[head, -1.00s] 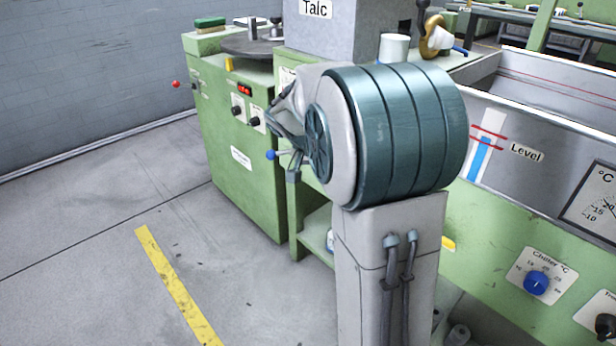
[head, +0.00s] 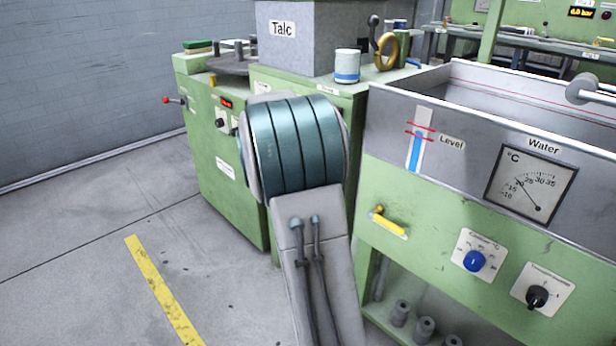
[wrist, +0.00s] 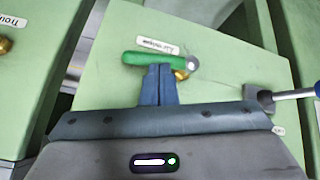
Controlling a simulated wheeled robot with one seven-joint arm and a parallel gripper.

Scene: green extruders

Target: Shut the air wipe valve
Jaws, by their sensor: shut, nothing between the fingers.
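In the wrist view a valve with a green lever handle (wrist: 152,58) sits on a pale green panel. A label (wrist: 157,45) lies just above it, tilted and too small to read surely. The handle lies nearly level across the picture, with a grey pivot at its right end and a brass body (wrist: 181,75) below. My gripper (wrist: 159,69) is shut and empty. Its fingertips are at the handle's lower edge, near its middle; I cannot tell whether they touch. In the head view my arm hides the gripper and this valve.
A grey lever with a blue end (wrist: 302,93) juts in at the right of the wrist view. A brass fitting (wrist: 5,46) is at the left. In the head view, the water tank (head: 400,120) with a yellow-handled valve (head: 390,222) stands right; open floor lies left.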

